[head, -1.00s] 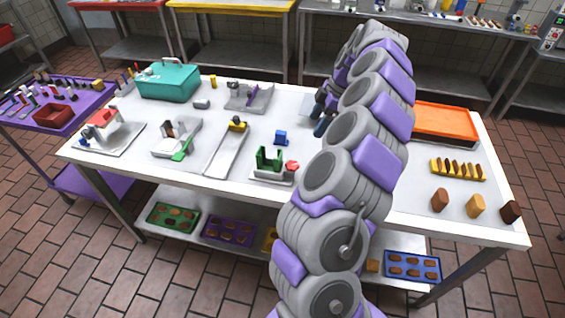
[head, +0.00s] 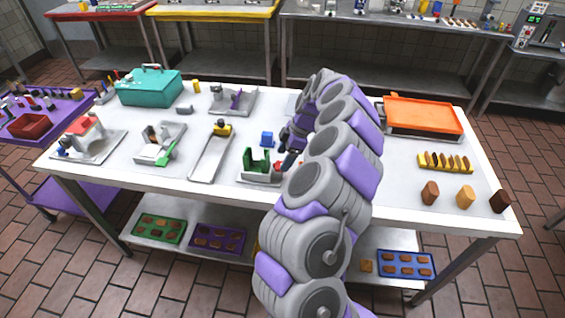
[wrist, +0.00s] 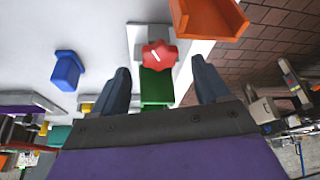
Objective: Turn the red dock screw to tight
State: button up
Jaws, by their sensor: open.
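The red dock screw (wrist: 159,53) is a lobed red knob with a white mark on its face. In the wrist view it sits at the top centre, beyond and between my fingertips, apart from both. The green dock (wrist: 156,88) is just below it in that view. In the head view the green dock (head: 257,161) stands on a grey base at the table's front middle, and only a bit of the red screw (head: 279,164) shows beside my gripper. My gripper (wrist: 157,82) is open and empty, with dark fingers. In the head view my gripper (head: 290,150) is partly hidden by my arm.
A blue block (head: 267,138) stands behind the dock; it also shows in the wrist view (wrist: 67,70). An orange tray (head: 424,115) is at the table's right. An orange piece (wrist: 212,18) shows at the wrist view's top. Metal fixtures stand left of the dock.

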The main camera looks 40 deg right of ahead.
jog(key=shift+x, duration=0.95)
jog(key=shift+d+f, duration=0.1)
jog(key=shift+f, duration=0.1)
jog(key=shift+c, duration=0.3)
jog(key=c, duration=1)
jog(key=shift+r, duration=0.1)
